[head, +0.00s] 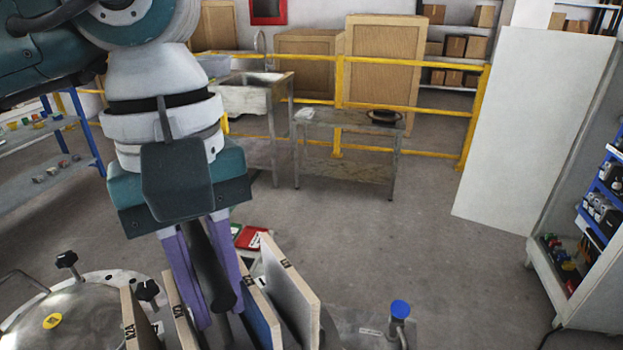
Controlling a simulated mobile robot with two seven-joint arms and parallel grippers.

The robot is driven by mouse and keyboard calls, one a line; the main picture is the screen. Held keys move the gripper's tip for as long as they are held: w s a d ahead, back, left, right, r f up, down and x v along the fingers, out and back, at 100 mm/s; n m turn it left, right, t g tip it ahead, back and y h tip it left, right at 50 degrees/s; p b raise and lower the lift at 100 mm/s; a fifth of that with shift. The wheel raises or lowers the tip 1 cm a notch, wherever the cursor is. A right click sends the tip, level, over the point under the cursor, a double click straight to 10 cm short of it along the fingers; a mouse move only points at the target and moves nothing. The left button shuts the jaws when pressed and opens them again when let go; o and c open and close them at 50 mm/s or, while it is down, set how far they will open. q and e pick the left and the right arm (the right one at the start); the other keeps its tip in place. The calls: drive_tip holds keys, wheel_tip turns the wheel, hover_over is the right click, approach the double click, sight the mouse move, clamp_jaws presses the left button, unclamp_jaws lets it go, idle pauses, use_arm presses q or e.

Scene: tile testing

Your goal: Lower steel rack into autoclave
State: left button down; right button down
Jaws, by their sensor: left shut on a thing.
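My left gripper (217,315) reaches down from the upper left, its purple fingers among several upright tiles. It is shut on the steel rack, whose frame is mostly hidden by the fingers, the tiles and the picture's bottom edge. A pale numbered tile (290,290) stands tilted just right of the fingers, and another tile (138,325) stands to their left. The autoclave's round steel lid (35,315), with a yellow sticker and black knobs, is at the lower left. I cannot see the chamber opening or the rack's height against it. My right gripper is out of view.
A blue-capped fitting (400,312) rises from a metal surface right of the tiles. Red and green items (250,238) lie behind them. A workbench (345,150) and yellow railing (410,85) stand further back. A white cabinet (580,250) is at the right; the middle floor is clear.

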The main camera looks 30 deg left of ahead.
use_arm(q)
drive_tip(key=w+a+f+n+t+b, duration=0.1)
drive_tip(key=w+f+n+b, duration=0.2)
drive_tip(key=f+n+b, duration=0.6)
drive_tip(key=shift+w+a+f+b, duration=0.15)
drive_tip(key=shift+f+b, duration=6.7)
drive_tip(key=shift+f, duration=0.85)
drive_tip(key=shift+f+b, duration=0.45)
drive_tip(key=shift+b, duration=0.1)
drive_tip(key=shift+f, duration=0.1)
